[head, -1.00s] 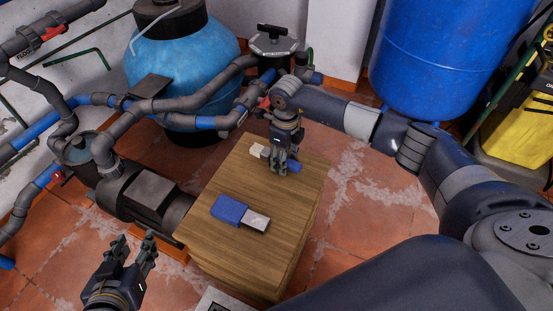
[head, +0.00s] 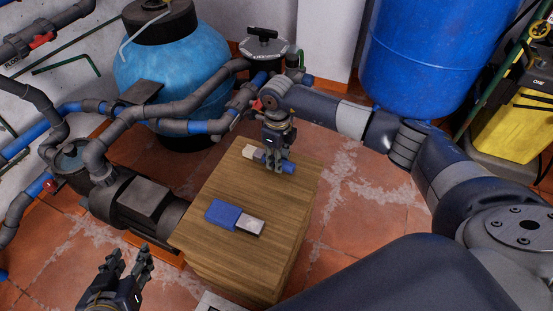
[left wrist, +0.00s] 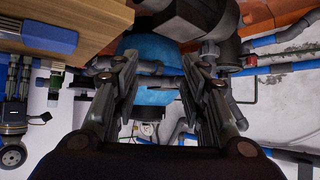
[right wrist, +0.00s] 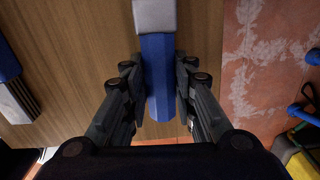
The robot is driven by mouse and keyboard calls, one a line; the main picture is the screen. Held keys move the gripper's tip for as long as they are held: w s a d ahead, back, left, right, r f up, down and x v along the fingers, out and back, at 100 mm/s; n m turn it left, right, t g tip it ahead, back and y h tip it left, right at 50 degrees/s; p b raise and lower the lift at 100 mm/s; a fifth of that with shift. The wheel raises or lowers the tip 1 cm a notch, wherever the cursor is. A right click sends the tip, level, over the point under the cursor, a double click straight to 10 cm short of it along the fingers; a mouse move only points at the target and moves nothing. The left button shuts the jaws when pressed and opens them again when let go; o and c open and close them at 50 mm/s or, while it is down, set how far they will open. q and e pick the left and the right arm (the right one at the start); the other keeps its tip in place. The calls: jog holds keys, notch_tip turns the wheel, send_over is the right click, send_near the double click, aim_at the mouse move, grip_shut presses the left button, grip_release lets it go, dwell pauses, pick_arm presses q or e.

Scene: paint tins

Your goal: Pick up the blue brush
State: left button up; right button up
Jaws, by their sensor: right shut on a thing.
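The blue brush (head: 288,167) lies near the far end of the wooden block top, its pale head to the left and its blue handle to the right. My right gripper (head: 278,163) points down over it. In the right wrist view the blue handle (right wrist: 158,80) sits between the two fingers, which are shut on it; the pale head (right wrist: 154,15) sticks out beyond them. Any gap between brush and wood is too small to tell. My left gripper (head: 126,265) is open and empty, off the block's near left side; its spread fingers also show in the left wrist view (left wrist: 160,85).
A wider blue piece with a pale end (head: 224,213) lies nearer on the wooden block (head: 265,260). A pump (head: 145,205) and pipes stand close on the left. A blue tank (head: 170,75) and a blue barrel (head: 410,60) stand behind. Floor right of the block is clear.

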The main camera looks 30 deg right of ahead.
notch_tip(320, 180, up, 3)
jog(key=shift+r+p, duration=0.1)
jog(key=shift+p, duration=0.4)
jog(key=s+a, duration=0.1)
jog(key=a, duration=0.1)
jog(key=s+a+p, duration=0.1)
jog(key=s+a, duration=0.3)
jog(key=shift+s+a+r, duration=0.25)
jog(key=shift+a+r, duration=0.05)
jog(key=shift+a, duration=0.05)
pick_arm(q)
jog(key=s+a+f+g+y, duration=0.1)
jog(key=s+a+f+g, duration=0.1)
jog(key=s, duration=0.4)
jog(key=s+a+f+g+p, duration=0.1)
jog(key=s+a+f+g, duration=0.1)
jog(key=s, duration=0.4)
jog(key=f+g, duration=0.1)
jog(key=g, duration=0.1)
jog(key=shift+s+g+y, duration=0.15)
jog(key=shift+g+y, duration=0.25)
pick_arm(e)
jog(key=s+a, duration=0.1)
jog(key=a, duration=0.1)
jog(key=s+a, duration=0.1)
jog(key=s, duration=0.1)
jog(key=s+a, duration=0.1)
jog(key=a, duration=0.1)
jog(key=shift+s+a+r, duration=0.25)
jog(key=shift+s+a, duration=0.1)
